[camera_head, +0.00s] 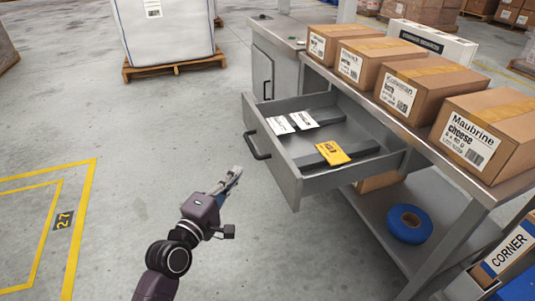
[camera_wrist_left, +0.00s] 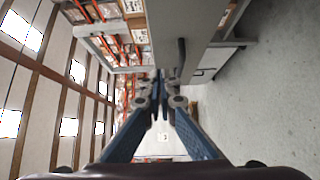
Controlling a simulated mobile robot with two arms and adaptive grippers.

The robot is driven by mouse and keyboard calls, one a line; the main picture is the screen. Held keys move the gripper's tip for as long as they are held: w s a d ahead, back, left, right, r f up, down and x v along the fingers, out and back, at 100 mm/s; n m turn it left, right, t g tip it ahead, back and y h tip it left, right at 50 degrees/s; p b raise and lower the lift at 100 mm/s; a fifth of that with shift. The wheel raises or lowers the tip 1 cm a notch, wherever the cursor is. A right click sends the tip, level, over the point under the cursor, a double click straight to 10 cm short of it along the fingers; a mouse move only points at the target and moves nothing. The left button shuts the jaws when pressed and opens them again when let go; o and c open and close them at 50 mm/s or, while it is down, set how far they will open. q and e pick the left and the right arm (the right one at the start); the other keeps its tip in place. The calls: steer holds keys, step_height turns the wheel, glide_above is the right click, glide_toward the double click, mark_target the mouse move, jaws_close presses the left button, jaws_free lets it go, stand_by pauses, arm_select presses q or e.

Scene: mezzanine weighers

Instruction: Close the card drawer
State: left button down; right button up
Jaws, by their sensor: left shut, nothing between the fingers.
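The card drawer (camera_head: 293,160) is a grey metal drawer pulled out from the bench, with a dark bar handle (camera_head: 256,145) on its front. White cards and a yellow card (camera_head: 333,153) lie inside it. My left gripper (camera_head: 236,172) is shut and empty, in front of the drawer and a little below the handle in the head view, apparently apart from it. In the left wrist view the shut fingertips (camera_wrist_left: 160,75) are beside the grey drawer front (camera_wrist_left: 165,35) and its dark handle (camera_wrist_left: 181,60). My right gripper is not in view.
Labelled cardboard boxes (camera_head: 421,87) line the bench top (camera_head: 502,187) above the drawer. A blue tape roll (camera_head: 409,223) lies on the lower shelf. A cabinet door (camera_head: 262,74) stands left of the drawer. The floor in front is clear, and a white bulk bag (camera_head: 167,30) stands on a pallet behind.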

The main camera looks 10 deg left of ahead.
arm_select(q)
steer(key=b, duration=0.1)
glide_toward(271, 144)
steer(key=w+a, duration=0.2)
steer(key=a, duration=0.1)
steer(key=w+d, duration=0.1)
steer(key=w+d+b, duration=0.1)
steer(key=w+d, duration=0.1)
steer(key=shift+w+f, duration=0.2)
steer(key=shift+w+d, duration=0.3)
steer(key=shift+d, duration=0.15)
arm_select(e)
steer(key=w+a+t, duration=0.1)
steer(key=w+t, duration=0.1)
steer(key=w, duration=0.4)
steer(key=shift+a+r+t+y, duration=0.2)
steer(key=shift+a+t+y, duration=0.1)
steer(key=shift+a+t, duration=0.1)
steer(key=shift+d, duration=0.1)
